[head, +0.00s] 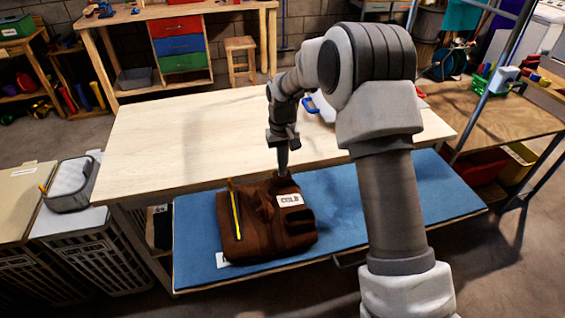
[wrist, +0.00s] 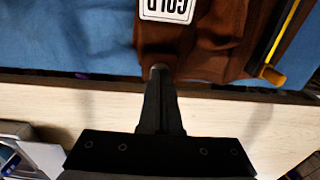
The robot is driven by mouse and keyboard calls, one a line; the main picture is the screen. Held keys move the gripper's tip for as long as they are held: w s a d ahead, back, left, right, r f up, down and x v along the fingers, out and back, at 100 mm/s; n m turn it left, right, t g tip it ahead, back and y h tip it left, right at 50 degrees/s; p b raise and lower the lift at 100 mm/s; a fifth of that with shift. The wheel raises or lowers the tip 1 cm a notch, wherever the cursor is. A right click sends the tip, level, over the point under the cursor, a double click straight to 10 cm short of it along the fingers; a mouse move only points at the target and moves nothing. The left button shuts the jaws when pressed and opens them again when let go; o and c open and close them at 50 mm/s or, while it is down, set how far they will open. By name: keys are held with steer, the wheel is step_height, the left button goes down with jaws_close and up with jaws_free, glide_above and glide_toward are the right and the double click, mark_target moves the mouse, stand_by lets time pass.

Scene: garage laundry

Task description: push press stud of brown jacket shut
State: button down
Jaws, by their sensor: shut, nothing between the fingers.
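The brown jacket (head: 262,240) lies folded on the blue surface, with a white lettered label (head: 290,199) on it. In the wrist view the jacket (wrist: 205,50) fills the upper middle and the label (wrist: 166,9) is cut by the top edge. My gripper (head: 283,173) points down at the jacket's far edge, its fingers shut with nothing between them. In the wrist view the fingertips (wrist: 159,72) overlap the jacket's edge. I cannot tell whether they touch it. I cannot make out the press stud; the fingertips may hide it.
A yellow-and-black strip (head: 236,214) lies on the jacket's left part. The blue surface (head: 420,195) is clear to the right. The pale wooden tabletop (head: 180,140) lies behind it. A blue-handled object (head: 312,104) is behind my arm. Laundry baskets (head: 85,255) stand at left.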

steer(key=shift+s+f, duration=0.15)
steer(key=shift+f, duration=0.55)
step_height(320, 180, up, 15)
steer(key=p, duration=0.3)
steer(key=shift+f, duration=0.15)
